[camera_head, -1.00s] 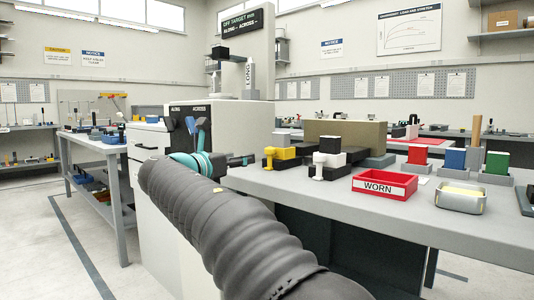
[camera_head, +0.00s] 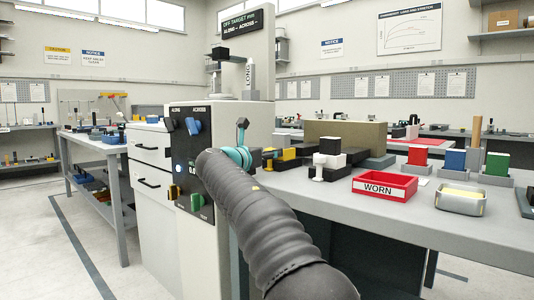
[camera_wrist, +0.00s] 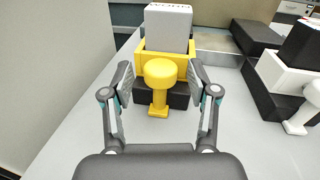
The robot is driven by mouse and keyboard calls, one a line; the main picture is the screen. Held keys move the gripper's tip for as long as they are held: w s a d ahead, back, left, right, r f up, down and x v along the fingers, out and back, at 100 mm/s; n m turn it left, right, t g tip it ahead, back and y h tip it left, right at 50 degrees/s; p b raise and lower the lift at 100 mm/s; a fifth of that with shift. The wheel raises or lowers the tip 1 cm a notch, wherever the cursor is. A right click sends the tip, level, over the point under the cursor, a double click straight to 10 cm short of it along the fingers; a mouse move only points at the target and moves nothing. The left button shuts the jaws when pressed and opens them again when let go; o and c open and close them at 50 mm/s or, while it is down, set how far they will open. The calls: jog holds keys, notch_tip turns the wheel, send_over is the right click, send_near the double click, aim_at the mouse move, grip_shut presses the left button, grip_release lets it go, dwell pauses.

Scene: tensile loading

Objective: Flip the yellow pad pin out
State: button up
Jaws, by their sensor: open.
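The yellow pad (camera_wrist: 184,59) stands on a black base (camera_wrist: 179,98) on the bench in the wrist view, with a grey lettered block (camera_wrist: 168,27) standing in it. Its yellow pin (camera_wrist: 159,85), with a round head and a stem ending in a small foot, is at the pad's near side. My gripper (camera_wrist: 160,84) is open, with one finger on each side of the pin; I cannot tell whether either finger touches it. In the head view the yellow pad (camera_head: 287,154) is partly hidden by my gripper (camera_head: 259,156).
A white pad (camera_head: 326,161) with a black block stands to the right. A red WORN tray (camera_head: 384,186) and a metal tray (camera_head: 461,198) sit farther right. The test machine (camera_head: 178,143), with knobs on its front, stands close left of my gripper.

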jog(key=shift+w, duration=0.1)
grip_shut()
jog(key=v, duration=0.3)
jog(key=shift+a+r+p, duration=0.1)
jog(key=shift+a+p, duration=0.1)
jog(key=shift+p, duration=0.2)
